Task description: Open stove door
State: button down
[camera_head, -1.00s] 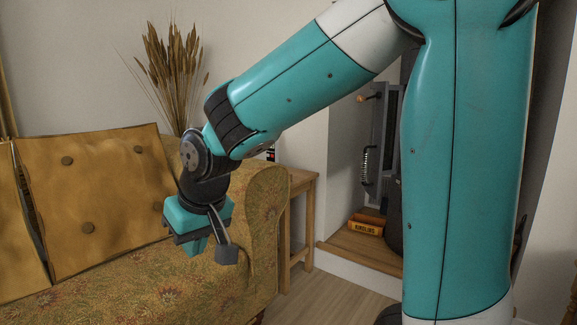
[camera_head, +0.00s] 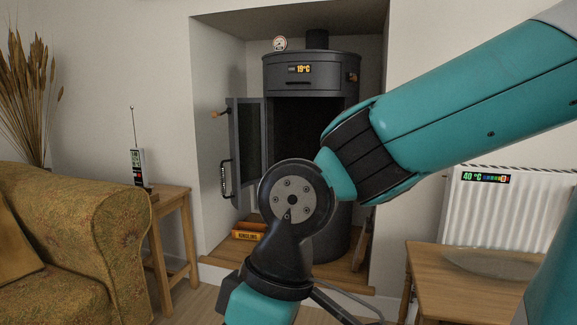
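The dark grey stove (camera_head: 300,88) stands in a wall alcove, with a lit 19°C display near its top. Its door (camera_head: 248,140) is swung open to the left, showing a dark opening.
A patterned sofa (camera_head: 85,225) is at left, beside a small wooden side table (camera_head: 174,205) holding a handheld device (camera_head: 138,167). A kindling box (camera_head: 248,231) sits on the alcove's wooden base. A white radiator (camera_head: 500,215) and a wooden table (camera_head: 465,270) are at right.

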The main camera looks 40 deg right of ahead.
aim_at(246, 120)
jog(key=z, duration=0.2)
jog(key=i, duration=1.15)
jog(key=u, duration=0.6)
